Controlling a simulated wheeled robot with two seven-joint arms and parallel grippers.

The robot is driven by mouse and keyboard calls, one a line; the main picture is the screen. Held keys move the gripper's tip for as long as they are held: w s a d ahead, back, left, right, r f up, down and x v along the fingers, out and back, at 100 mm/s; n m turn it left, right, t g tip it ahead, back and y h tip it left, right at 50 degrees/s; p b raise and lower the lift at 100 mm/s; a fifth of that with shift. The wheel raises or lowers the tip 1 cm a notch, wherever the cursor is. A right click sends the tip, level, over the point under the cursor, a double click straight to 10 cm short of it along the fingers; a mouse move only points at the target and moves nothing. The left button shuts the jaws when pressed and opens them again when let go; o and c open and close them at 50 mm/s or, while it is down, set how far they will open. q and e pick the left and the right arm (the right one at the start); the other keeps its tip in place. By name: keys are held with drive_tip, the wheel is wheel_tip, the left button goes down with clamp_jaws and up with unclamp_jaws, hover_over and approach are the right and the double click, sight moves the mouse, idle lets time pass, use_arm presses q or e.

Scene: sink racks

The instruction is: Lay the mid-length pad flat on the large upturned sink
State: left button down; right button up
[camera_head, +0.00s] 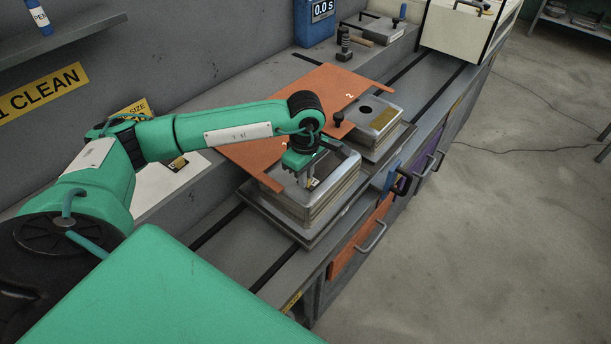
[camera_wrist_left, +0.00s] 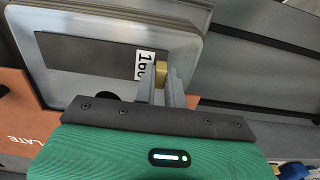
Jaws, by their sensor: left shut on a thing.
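The large upturned sink (camera_head: 318,206) is a silvery metal box standing bottom up in the front part of the counter. It fills the upper left of the left wrist view (camera_wrist_left: 192,48). The mid-length pad (camera_wrist_left: 85,55) is a dark grey strip with a white label reading about 160. It lies over the sink's flat face, roughly parallel to it; I cannot tell whether it touches all along. My left gripper (camera_head: 308,182) is over the sink, its fingers (camera_wrist_left: 165,82) shut on the brass-coloured tab (camera_wrist_left: 161,72) at the pad's labelled end. The gripper mostly hides the pad in the head view.
A smaller upturned sink (camera_head: 395,137) with a yellowish pad (camera_head: 383,119) stands behind. An orange plate (camera_head: 330,85) lies along the wall side. A white sheet (camera_head: 160,190) holds a small dark piece (camera_head: 180,162). Floor is open at right.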

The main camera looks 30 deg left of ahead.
use_arm(q)
drive_tip(key=shift+f+b, duration=0.25)
drive_tip(key=shift+b, duration=0.1)
idle(0.6)
drive_tip(key=c, duration=1.4)
unclamp_jaws()
drive_tip(key=shift+c, duration=0.2)
drive_tip(key=o, duration=0.6)
drive_tip(key=shift+r+p, duration=1.25)
drive_tip(key=shift+r, duration=2.3)
